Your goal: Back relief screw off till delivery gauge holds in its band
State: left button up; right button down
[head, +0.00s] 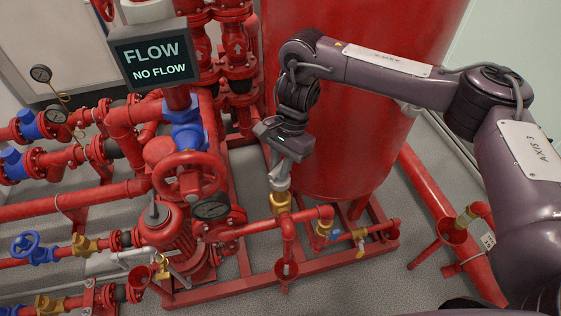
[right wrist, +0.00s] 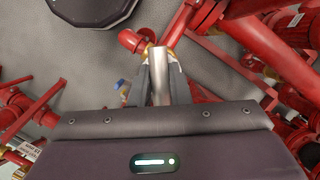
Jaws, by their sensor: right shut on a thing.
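The brass relief valve (head: 282,204) stands upright on the red pipework in front of the tall red tank. My right gripper (head: 279,180) comes down on it from above and is shut on the silver screw part at its top. In the right wrist view the silver cylinder (right wrist: 160,78) sits between the two fingers (right wrist: 160,92), and the finger tips partly hide the brass below. A round dark gauge (head: 211,208) sits beside the red handwheel; I cannot read its needle or tell whether it is the delivery gauge. My left gripper is not in view.
A sign (head: 154,62) reads FLOW and NO FLOW. Open grey floor (head: 340,285) lies in front.

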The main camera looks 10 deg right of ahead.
aim_at(278, 168)
jog(key=c, duration=1.3)
grip_release()
notch_tip(278, 168, up, 3)
jog(key=p, duration=0.3)
jog(key=shift+r, duration=0.1)
